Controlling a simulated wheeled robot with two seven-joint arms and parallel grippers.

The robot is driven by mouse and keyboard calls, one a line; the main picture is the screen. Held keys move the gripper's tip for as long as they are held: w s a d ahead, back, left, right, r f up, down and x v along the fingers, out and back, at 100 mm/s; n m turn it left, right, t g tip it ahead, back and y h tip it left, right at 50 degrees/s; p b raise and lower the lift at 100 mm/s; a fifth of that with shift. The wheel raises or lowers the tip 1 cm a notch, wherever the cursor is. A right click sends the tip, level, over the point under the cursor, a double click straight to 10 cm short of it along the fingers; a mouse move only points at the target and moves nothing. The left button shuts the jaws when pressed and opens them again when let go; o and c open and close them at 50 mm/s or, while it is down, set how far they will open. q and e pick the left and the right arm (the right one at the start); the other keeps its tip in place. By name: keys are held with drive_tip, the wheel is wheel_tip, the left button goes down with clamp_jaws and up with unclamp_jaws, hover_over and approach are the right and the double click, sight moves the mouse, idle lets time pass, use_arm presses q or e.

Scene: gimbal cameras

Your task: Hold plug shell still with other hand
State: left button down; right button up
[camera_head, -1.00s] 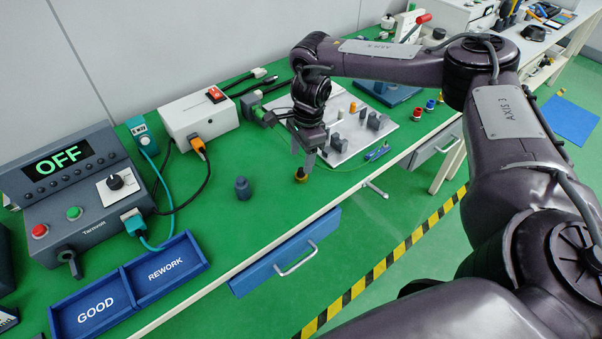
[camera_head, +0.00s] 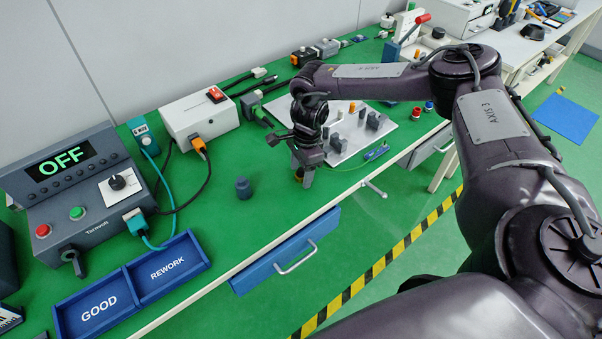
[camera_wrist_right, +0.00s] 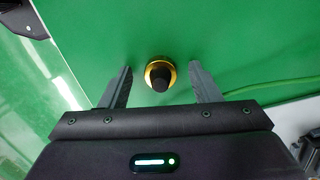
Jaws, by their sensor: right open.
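A small gold-collared part with a black top (camera_wrist_right: 160,75) stands on the green bench near its front edge; I cannot tell for sure whether it or the dark part is the plug shell. My right gripper (camera_head: 303,180) points down over it and largely hides it in the head view. In the right wrist view, the open fingers of this gripper (camera_wrist_right: 161,70) lie on either side of the gold part, with a gap on both sides. A dark blue-grey, bottle-shaped part (camera_head: 243,188) stands upright to the left. My left gripper is not in view.
A pale board with pegs and blocks (camera_head: 350,135) lies behind my right gripper. A blue GOOD/REWORK tray (camera_head: 128,290) and a control box reading OFF (camera_head: 75,185) are at left. A thin green cable (camera_wrist_right: 270,98) runs right of the gold part. Bench between is clear.

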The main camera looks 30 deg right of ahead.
drive_tip(key=c, duration=1.1)
wheel_tip(320, 180, up, 11)
drive_tip(key=b, duration=0.1)
wheel_tip(320, 180, up, 9)
drive_tip(key=p, duration=0.2)
hover_over(301, 168)
drive_tip(key=shift+s, duration=0.1)
